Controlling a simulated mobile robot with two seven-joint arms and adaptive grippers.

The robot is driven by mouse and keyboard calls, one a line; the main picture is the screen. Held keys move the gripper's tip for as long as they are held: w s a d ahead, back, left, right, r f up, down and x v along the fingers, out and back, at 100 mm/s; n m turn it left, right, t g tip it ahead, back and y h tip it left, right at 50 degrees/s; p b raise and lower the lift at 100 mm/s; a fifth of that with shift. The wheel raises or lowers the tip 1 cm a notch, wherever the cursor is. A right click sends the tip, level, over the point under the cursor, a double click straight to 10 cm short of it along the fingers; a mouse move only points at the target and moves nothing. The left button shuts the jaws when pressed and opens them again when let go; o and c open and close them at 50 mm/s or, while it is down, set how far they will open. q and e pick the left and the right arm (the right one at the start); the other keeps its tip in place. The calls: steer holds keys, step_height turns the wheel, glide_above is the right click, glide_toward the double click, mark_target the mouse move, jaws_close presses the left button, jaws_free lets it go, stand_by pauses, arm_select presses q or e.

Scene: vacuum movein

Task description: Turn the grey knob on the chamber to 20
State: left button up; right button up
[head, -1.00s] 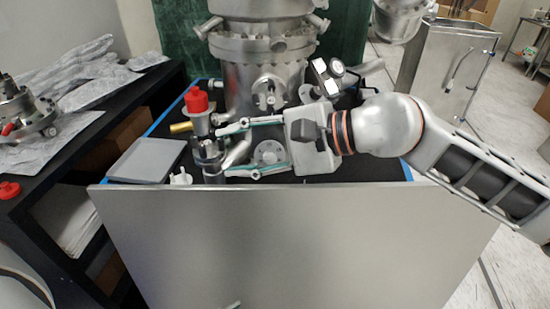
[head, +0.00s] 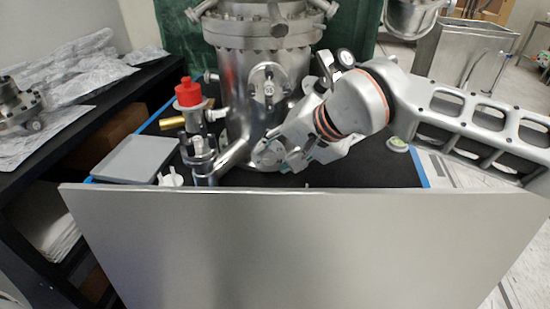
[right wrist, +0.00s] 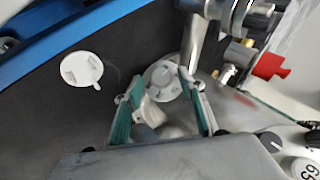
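The steel chamber (head: 232,75) stands upright at the back middle in the head view. My right gripper (head: 268,158) is low at its front, fingers toward the chamber's base. In the right wrist view its two teal-lined fingers (right wrist: 160,108) are apart. A round grey disc (right wrist: 163,80) and a pale rounded piece show between them; contact is not clear. A grey knob with a dark line (right wrist: 271,141) sits at lower right in that view, beside a white dial marked 65 (right wrist: 305,168), partly cut off. The knob's setting is not readable. My left gripper is out of view.
A red-capped valve (head: 189,95), a brass fitting and a steel pipe stand left of the chamber. A grey tray (head: 135,158) lies farther left. A broad grey panel (head: 300,245) fronts the table. A white disc (right wrist: 82,70) lies on the dark top.

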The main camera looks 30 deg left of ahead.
steer(key=shift+x, duration=0.85)
steer(key=c, duration=1.1)
steer(key=shift+d+r+m+y, duration=0.1)
steer(key=shift+m+y, duration=0.3)
steer(key=shift+y, duration=0.1)
steer(key=shift+m+y+p, duration=0.45)
steer(key=shift+m+y, duration=0.15)
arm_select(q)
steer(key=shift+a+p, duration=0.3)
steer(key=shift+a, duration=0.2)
arm_select(e)
steer(key=shift+f+m+y, duration=0.2)
steer(key=shift+m+y, duration=0.7)
